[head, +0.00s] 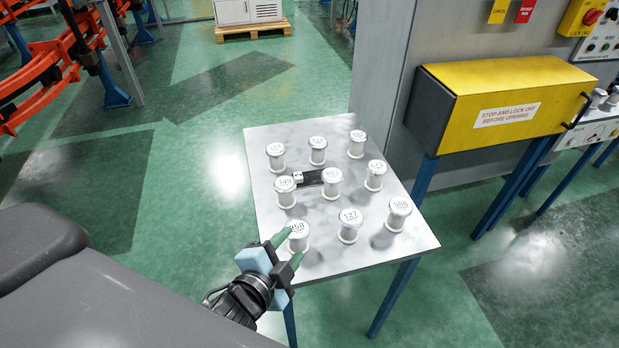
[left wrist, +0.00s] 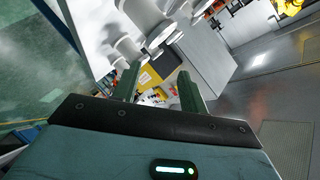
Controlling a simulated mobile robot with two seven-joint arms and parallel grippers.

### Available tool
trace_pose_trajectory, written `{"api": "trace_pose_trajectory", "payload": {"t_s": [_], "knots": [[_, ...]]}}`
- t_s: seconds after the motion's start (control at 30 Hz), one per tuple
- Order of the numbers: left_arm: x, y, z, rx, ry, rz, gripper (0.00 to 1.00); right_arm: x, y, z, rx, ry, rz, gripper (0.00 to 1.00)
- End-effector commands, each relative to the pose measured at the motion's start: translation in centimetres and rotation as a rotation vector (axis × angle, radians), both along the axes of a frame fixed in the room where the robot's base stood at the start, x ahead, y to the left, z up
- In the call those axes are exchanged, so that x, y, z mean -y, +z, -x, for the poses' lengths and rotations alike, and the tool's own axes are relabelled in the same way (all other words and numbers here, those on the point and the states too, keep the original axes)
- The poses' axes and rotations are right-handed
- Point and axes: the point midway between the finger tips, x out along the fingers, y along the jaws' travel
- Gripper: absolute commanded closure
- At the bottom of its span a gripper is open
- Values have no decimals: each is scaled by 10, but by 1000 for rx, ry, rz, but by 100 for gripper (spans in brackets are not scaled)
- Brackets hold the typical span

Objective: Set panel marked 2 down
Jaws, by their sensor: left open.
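I see no panel plainly marked 2 in either view. Several white spindles with numbered tops stand upright on a white table (head: 258,140). One at the front left (head: 298,237) has a number that looks like 858. One beside it (head: 349,226) reads 127. A small dark flat object with a white end (head: 312,178) lies among the spindles. My left gripper (head: 287,250) is open and empty at the table's front left edge, its green fingers close to the front left spindle; I cannot tell whether they touch. In the left wrist view nothing shows between the fingers (left wrist: 158,88). My right gripper is not in view.
A grey cabinet (head: 385,70) rises behind the table. Orange racks (head: 50,70) stand at the far left. The green floor (head: 200,170) left of the table is clear.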

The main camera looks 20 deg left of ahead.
Motion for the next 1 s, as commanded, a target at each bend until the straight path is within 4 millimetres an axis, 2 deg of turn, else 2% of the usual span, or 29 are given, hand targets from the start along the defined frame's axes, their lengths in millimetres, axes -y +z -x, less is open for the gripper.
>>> {"api": "trace_pose_trajectory", "payload": {"t_s": [0.03,0.1,0.2,0.4,0.6,0.67,0.73,1.0], "knots": [[-11,-23,19,-117,69,70,57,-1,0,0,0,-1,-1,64],[-22,-50,43,-256,153,150,57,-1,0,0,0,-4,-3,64],[-32,-78,76,-415,251,241,57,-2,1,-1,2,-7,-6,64],[-41,-120,137,-660,406,378,57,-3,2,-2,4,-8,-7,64],[-41,-154,189,-824,524,506,57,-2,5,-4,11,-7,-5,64],[-39,-166,202,-849,550,553,57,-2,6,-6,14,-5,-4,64],[-37,-175,206,-845,557,594,57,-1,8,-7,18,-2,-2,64],[-30,-199,206,-752,525,698,57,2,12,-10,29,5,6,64]]}}
